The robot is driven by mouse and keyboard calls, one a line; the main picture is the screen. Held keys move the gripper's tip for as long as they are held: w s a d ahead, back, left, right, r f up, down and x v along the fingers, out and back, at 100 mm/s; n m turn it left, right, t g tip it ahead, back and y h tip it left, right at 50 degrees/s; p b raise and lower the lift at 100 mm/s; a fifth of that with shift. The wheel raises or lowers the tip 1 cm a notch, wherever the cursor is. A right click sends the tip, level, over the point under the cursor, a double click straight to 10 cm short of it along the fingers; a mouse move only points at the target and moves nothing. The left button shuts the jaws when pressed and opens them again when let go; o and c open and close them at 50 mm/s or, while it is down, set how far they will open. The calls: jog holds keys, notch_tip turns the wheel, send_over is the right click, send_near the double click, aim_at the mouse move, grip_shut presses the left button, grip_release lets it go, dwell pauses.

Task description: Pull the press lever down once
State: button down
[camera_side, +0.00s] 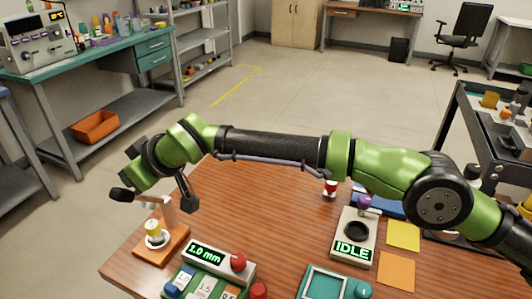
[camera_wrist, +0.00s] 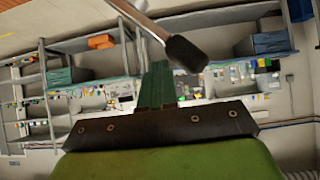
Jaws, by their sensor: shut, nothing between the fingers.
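The press (camera_side: 161,243) stands on a wooden base at the left front of the table. A yellow-topped piece (camera_side: 153,230) sits on its base plate. Its lever (camera_side: 120,194) has a black grip and a metal shaft, and it sticks out leftward, roughly level, from the top of the post. In the wrist view the lever's black grip (camera_wrist: 187,53) is close beside the tips of my gripper (camera_wrist: 160,66). The gripper's dark green fingers are shut and empty.
A box with a "1.0 mm" display and red button (camera_side: 238,262) stands right of the press. A device reading "IDLE" (camera_side: 353,250), a teal-framed tray (camera_side: 312,276), and yellow (camera_side: 403,235) and orange (camera_side: 397,271) pads lie further right. The table's middle is fairly clear.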

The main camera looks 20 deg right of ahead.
aim_at(130, 195)
jog(key=shift+s+a+f, duration=0.1)
jog(key=shift+f, duration=0.05)
jog(key=shift+s+a+f, duration=0.4)
jog(key=shift+f, duration=0.25)
dwell(0.4)
jog(key=shift+s+a+f, duration=0.35)
jog(key=shift+f, duration=0.15)
